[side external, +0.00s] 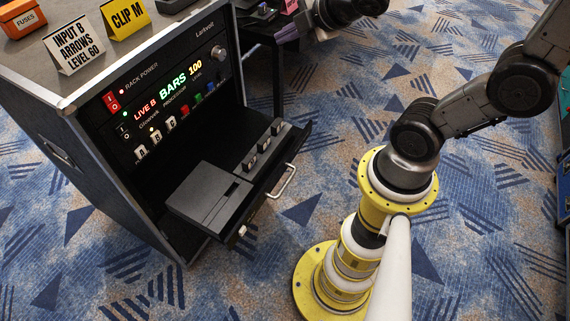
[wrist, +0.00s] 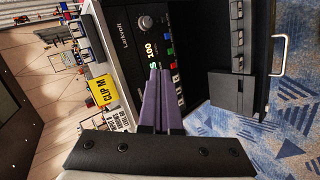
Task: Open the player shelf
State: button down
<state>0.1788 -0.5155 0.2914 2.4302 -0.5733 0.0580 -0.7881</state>
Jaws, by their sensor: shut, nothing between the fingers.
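The player shelf (side external: 262,192) is a black drawer that sticks out of the front of the rack cabinet, low down. It carries a flat black player box (side external: 208,196) and a row of small black controls. Its pale bar handle (side external: 282,181) is on the front edge; the handle also shows in the wrist view (wrist: 279,56), at the right. My gripper (side external: 278,39) has purple fingers and is at the top of the side view, beyond the cabinet's right side, apart from the handle. In the wrist view its fingers (wrist: 159,73) are together and empty, in front of the lit panel.
The rack cabinet (side external: 62,160) has a lit panel with switches and a knob (side external: 218,52). On top stand a white sign (side external: 72,44), a yellow sign (side external: 125,16) and an orange box (side external: 20,17). The patterned carpet (side external: 330,130) in front of the shelf is clear up to my base.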

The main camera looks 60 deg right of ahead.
notch_tip(320, 180, down, 11)
jog(key=w+d+n+g+y, duration=0.1)
jog(key=d+n+y, duration=0.1)
jog(key=n, duration=0.3)
jog(key=m+g+y, duration=0.2)
jog(key=g+y, duration=0.1)
jog(key=y, duration=0.2)
send_near(290, 178)
jog(key=w+a+f, duration=0.3)
jog(key=w+f, duration=0.1)
jog(key=shift+w+a+f, duration=0.1)
jog(key=shift+w+a, duration=0.3)
jog(key=shift+w, duration=0.6)
jog(key=shift+w, duration=2.15)
